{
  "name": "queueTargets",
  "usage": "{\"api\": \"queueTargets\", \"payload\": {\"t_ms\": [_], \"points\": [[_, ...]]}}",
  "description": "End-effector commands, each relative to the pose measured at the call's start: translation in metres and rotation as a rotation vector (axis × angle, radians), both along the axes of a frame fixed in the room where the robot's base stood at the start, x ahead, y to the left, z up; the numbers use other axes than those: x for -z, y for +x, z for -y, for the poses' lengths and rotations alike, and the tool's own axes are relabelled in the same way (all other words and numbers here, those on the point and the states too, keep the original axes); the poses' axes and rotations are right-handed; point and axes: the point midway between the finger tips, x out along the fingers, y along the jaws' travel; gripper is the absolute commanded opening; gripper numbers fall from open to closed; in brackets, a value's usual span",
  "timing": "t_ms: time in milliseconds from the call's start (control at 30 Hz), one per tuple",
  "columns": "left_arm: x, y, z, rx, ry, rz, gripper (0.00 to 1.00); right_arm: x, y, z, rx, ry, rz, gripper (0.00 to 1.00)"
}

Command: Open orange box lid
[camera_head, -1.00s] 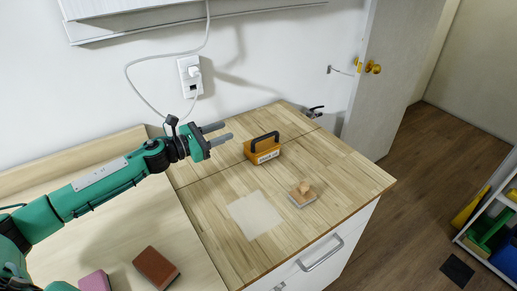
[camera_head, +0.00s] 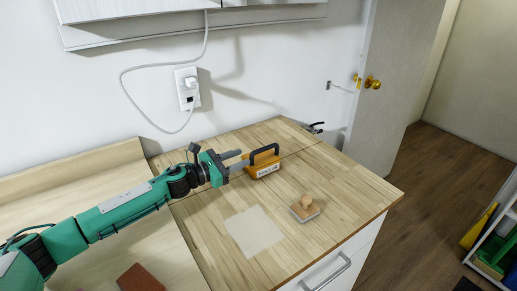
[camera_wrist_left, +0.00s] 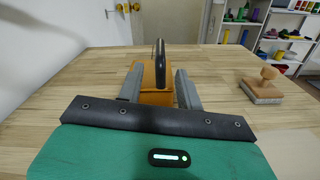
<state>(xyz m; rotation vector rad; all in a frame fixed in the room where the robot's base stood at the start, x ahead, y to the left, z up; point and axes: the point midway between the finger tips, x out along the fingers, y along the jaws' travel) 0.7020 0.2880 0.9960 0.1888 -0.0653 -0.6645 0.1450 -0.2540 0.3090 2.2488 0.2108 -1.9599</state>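An orange box (camera_head: 263,168) with a black handle (camera_head: 264,150) stands on the wooden worktop, towards the wall. In the left wrist view the orange box (camera_wrist_left: 155,80) lies straight ahead between the fingers, its black handle (camera_wrist_left: 159,58) upright on top. My left gripper (camera_head: 238,160) is open, with its two grey fingers pointing at the near left side of the box. In the left wrist view my left gripper (camera_wrist_left: 160,88) has a finger at each side of the box; I cannot tell whether they touch it. The lid looks closed. My right gripper is not in view.
A wooden-handled stamp-like block (camera_head: 305,208) stands right of a pale square sheet (camera_head: 253,231) on the worktop (camera_head: 345,190). A black-handled tool (camera_head: 314,128) lies at the back. A brown block (camera_head: 140,279) is at lower left. A wall socket (camera_head: 188,88) with a cable is behind.

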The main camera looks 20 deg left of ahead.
Motion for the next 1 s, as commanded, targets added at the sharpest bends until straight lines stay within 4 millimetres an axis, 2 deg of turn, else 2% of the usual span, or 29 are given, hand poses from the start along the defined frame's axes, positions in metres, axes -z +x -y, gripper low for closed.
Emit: {"api": "queueTargets", "payload": {"t_ms": [200, 400, 633, 833, 867, 1000], "points": [[-0.003, 0.035, 0.028, 0.000, -0.002, 0.001, 0.36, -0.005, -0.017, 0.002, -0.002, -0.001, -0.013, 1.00], [-0.001, 0.055, 0.043, 0.000, -0.001, 0.001, 0.36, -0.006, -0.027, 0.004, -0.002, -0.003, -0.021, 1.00], [0.000, 0.062, 0.048, 0.000, 0.000, 0.000, 0.36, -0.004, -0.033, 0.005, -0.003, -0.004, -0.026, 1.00], [0.000, 0.062, 0.049, 0.000, 0.000, 0.000, 0.36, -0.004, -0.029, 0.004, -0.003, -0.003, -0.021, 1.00], [0.000, 0.062, 0.049, 0.000, 0.000, 0.000, 0.32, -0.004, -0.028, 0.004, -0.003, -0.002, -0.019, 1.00], [0.000, 0.062, 0.049, 0.000, 0.000, 0.000, 0.05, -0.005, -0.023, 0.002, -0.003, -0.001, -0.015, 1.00]]}}
